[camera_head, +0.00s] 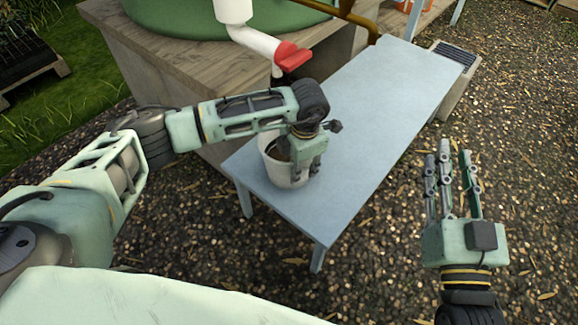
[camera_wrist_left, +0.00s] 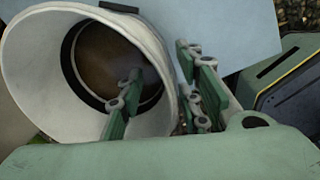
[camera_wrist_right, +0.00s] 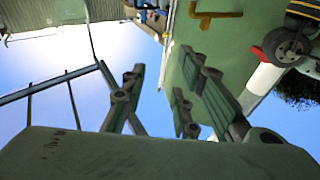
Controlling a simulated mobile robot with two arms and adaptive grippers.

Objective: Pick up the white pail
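The white pail (camera_head: 277,172) stands on the blue-grey table near its front left end. My left gripper (camera_head: 306,172) is down at the pail's right side. In the left wrist view, the open mouth of the pail (camera_wrist_left: 40,75) fills the left half, with a brown interior. There my left gripper (camera_wrist_left: 160,65) has one finger inside the mouth and the others outside, with the pail's wall between them and a gap left. My right gripper (camera_head: 449,156) is open and empty, right of the table; its spread fingers also show in the right wrist view (camera_wrist_right: 160,65).
The blue table (camera_head: 365,110) is bare beyond the pail.

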